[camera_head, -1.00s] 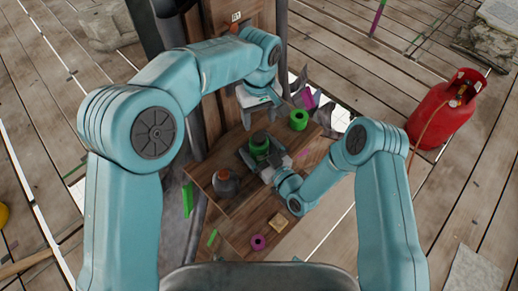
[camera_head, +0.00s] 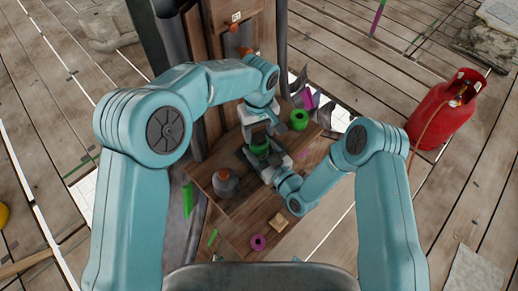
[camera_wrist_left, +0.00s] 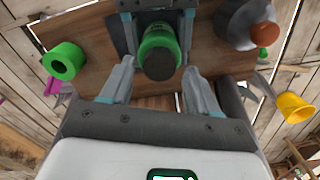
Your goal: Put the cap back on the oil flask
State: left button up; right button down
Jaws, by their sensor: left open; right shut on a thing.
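A green flask (camera_head: 259,149) stands upright on the wooden bench, with my right gripper (camera_head: 266,162) shut on it. In the left wrist view the flask (camera_wrist_left: 158,39) has a dark round top (camera_wrist_left: 161,67); I cannot tell whether this is the cap or the bare mouth. My left gripper (camera_head: 259,134) is over the flask. In the left wrist view its two open fingers (camera_wrist_left: 159,72) lie on either side of the dark top, with a gap on both sides. I cannot make out a separate loose cap.
A grey round vessel with an orange top (camera_head: 225,183) stands left of the flask. A green ring (camera_head: 299,119) is at the back right. A pink ring (camera_head: 258,241) and a tan block (camera_head: 278,222) lie at the front. A red gas cylinder (camera_head: 443,115) stands far right.

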pick_arm(q)
jog(key=shift+f, duration=0.9)
jog(key=c, duration=1.1)
jog(key=m, duration=1.9)
jog(key=o, duration=1.3)
